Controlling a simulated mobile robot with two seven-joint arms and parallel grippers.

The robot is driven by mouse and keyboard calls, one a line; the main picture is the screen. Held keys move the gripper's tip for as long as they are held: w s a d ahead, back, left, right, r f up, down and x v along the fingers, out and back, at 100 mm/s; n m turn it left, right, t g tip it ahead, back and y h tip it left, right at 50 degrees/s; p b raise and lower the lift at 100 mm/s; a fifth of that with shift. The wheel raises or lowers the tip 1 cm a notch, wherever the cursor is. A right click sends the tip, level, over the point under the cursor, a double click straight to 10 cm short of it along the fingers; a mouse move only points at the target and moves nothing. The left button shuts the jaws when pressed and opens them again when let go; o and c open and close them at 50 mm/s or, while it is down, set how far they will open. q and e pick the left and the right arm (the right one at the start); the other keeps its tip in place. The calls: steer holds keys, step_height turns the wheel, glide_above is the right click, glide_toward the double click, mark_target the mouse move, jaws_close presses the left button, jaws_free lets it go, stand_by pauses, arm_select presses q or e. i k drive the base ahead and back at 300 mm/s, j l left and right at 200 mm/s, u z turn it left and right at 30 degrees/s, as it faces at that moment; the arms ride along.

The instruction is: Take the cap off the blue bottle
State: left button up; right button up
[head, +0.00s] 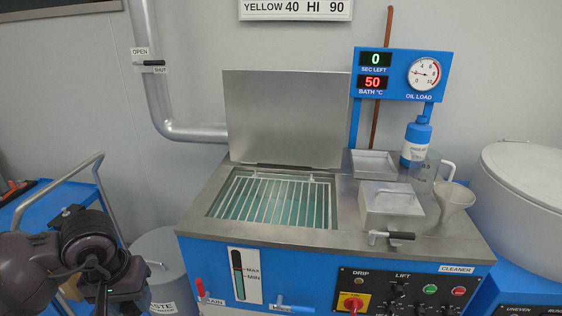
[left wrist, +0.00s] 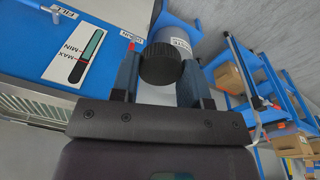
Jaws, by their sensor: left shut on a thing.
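The blue bottle (head: 413,144) stands upright at the back right of the machine top, with a white label and a blue top (head: 422,119). My left gripper (head: 112,284) is low at the left in the head view, far from this bottle. In the left wrist view its fingers (left wrist: 159,80) are shut on a dark round thing (left wrist: 161,63) with a black end facing the camera. I cannot tell exactly what this held thing is. The bottle's lower part is partly behind a clear jug. My right gripper is not in view.
The steel machine has an open lid (head: 287,115) and a wire rack (head: 272,201) in its bath. A clear jug (head: 427,176), a funnel (head: 454,203) and a steel box (head: 390,207) crowd the bottle. A waste bin (head: 158,247) stands near my left arm.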

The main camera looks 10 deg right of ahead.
mark_target(418, 133)
steer(key=i+j+z, duration=0.1)
steer(key=i+j, duration=0.15)
steer(key=i+j+z, duration=0.1)
steer(key=j, duration=0.3)
steer(key=i+z, duration=0.15)
steer(key=z, duration=1.05)
